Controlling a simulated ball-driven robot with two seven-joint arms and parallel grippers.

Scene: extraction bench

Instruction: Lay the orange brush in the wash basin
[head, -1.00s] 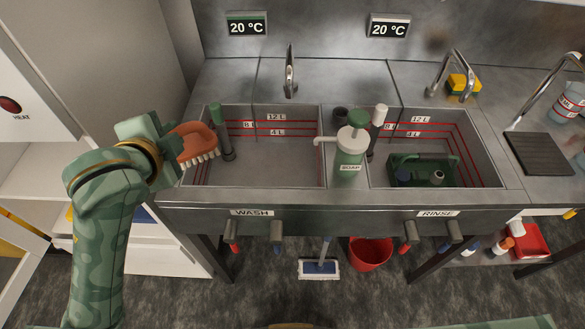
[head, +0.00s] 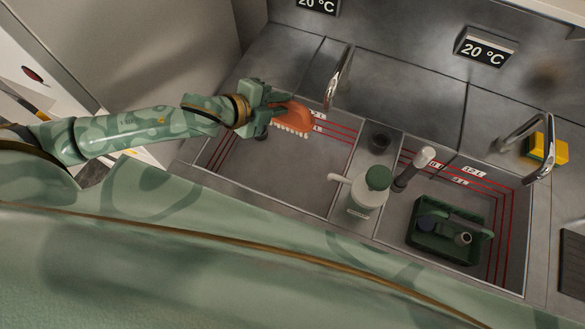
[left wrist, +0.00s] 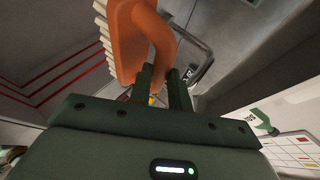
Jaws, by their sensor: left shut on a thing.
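The orange brush (head: 293,115) with pale bristles is held by my left gripper (head: 270,108), over the back left part of the wash basin (head: 265,170). Its bristles face down toward the front of the basin. In the left wrist view the brush (left wrist: 135,40) is at the top, its handle between the two dark fingers of my left gripper (left wrist: 163,85). It appears above the basin floor, not resting on it; the exact height is hard to tell. My right gripper is not in view.
A soap dispenser (head: 368,190) stands on the divider between the basins. The rinse basin (head: 400,208) holds a green caddy (head: 440,240). A tap (head: 338,78) rises behind the wash basin, close to the brush. A yellow sponge (head: 547,150) lies at the right.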

